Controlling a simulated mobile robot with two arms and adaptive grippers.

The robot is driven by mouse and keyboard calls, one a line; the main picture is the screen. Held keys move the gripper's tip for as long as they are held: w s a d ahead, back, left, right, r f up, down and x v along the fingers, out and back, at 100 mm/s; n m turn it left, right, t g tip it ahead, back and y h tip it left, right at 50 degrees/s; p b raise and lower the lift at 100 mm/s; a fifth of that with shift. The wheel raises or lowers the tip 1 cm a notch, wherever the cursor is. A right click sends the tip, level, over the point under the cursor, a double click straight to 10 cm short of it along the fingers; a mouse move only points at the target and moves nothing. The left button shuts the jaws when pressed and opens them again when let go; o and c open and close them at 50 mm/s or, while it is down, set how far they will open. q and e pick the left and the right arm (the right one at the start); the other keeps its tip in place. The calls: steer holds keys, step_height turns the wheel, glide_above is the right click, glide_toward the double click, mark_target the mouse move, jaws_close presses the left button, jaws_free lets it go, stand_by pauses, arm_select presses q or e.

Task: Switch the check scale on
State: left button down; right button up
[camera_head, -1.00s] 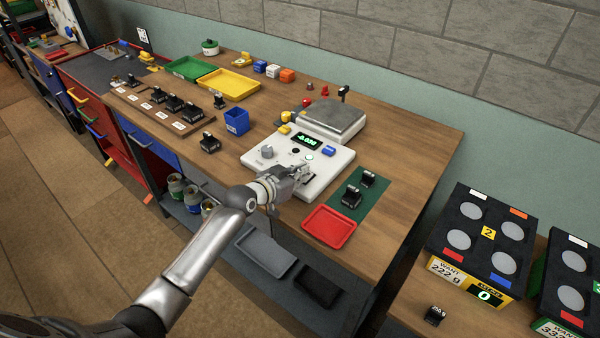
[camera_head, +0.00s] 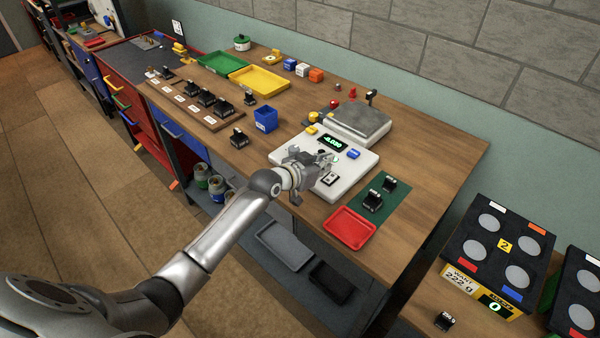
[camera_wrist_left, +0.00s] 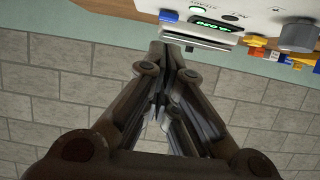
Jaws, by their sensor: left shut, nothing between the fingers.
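A white scale console (camera_head: 358,172) with a lit green display (camera_head: 332,142) stands on the bench, a grey weighing pan (camera_head: 358,121) behind it. It carries a yellow button (camera_head: 312,129), a blue button (camera_head: 353,154) and a small black-and-white switch or plate (camera_head: 329,179) near its front edge. My left gripper (camera_head: 326,159) is shut and empty over the middle of the console, hiding part of its face. In the left wrist view, the shut fingers (camera_wrist_left: 172,50) point at the console, whose display (camera_wrist_left: 208,26) and grey knob (camera_wrist_left: 298,36) show at the top. Contact cannot be told. My right gripper is not in view.
A green mat (camera_head: 385,195) with black weights and a red tray (camera_head: 349,228) lie right of the console. A blue bin (camera_head: 265,119), a weight rack (camera_head: 195,104) and yellow tray (camera_head: 259,80) stand left. Black stations (camera_head: 500,250) are at right.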

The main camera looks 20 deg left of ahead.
arm_select(q)
steer(key=f+b+v, duration=0.2)
steer(key=b+v, duration=0.1)
steer(key=v, duration=0.6)
steer(key=shift+s+a, duration=0.25)
steer(key=shift+s, duration=0.5)
